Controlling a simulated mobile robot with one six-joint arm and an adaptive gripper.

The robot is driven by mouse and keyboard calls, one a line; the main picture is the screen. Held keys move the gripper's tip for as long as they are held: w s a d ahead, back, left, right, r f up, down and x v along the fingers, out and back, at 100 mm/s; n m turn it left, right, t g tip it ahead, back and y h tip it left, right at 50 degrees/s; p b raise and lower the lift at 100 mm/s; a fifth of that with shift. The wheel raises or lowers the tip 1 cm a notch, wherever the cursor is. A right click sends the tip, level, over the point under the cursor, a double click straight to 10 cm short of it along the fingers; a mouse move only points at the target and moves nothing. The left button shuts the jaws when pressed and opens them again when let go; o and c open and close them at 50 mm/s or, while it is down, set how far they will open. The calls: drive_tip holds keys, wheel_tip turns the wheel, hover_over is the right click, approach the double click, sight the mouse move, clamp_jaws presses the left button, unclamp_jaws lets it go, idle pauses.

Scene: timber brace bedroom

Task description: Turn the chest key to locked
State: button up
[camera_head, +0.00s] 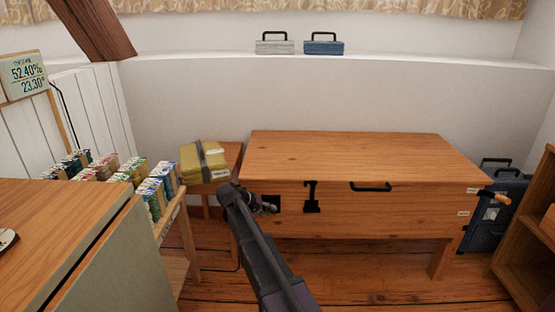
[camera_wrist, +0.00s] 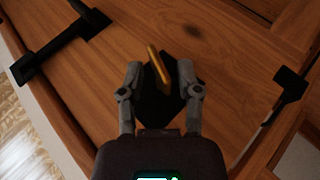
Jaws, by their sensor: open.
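The chest (camera_head: 400,215) is a wooden box on legs with a closed lid (camera_head: 355,152). A square black lock plate (camera_head: 273,200) is on its front at the left, partly hidden by my gripper (camera_head: 268,208). In the wrist view the brass key (camera_wrist: 157,65) stands out from the black plate (camera_wrist: 165,108), which looks like a diamond there. My gripper (camera_wrist: 159,75) is open, with one finger on each side of the key. Gaps show between key and fingers. The key cannot be made out in the head view, and the lock marks are not readable.
A black latch (camera_head: 311,198) and a black handle (camera_head: 370,187) stick out from the chest front. A side table (camera_head: 231,155) with a yellow parcel (camera_head: 203,162) stands left of it. A wooden counter (camera_head: 60,225) is at the near left, a shelf (camera_head: 530,235) at the right.

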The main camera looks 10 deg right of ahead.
drive_tip(key=y+p, duration=0.2)
drive_tip(key=y, duration=0.1)
drive_tip(key=m+y+p, duration=0.1)
drive_tip(key=p, duration=0.1)
drive_tip(key=shift+s+d+r+t+y, duration=0.1)
drive_tip(key=shift+d+r+t+y, duration=0.1)
drive_tip(key=shift+d+t+y, duration=0.15)
drive_tip(key=shift+d+m+t+y+p, duration=0.1)
drive_tip(key=shift+m+t+y+p, duration=0.4)
drive_tip(key=shift+y, duration=1.45)
drive_tip(key=s+r+p, duration=0.4)
drive_tip(key=r+p, duration=0.4)
drive_tip(key=p, duration=0.1)
drive_tip(key=s+r+n+g+p, duration=0.1)
drive_tip(key=s+r+p, duration=0.4)
drive_tip(key=r+p, duration=0.4)
drive_tip(key=s+r+g+p, duration=0.1)
drive_tip(key=s+r+p, duration=0.4)
drive_tip(key=r+p, duration=0.3)
drive_tip(key=shift+s+a+r+p, duration=0.2)
drive_tip(key=shift+a+r+p, duration=0.2)
drive_tip(key=shift+a+r, duration=0.05)
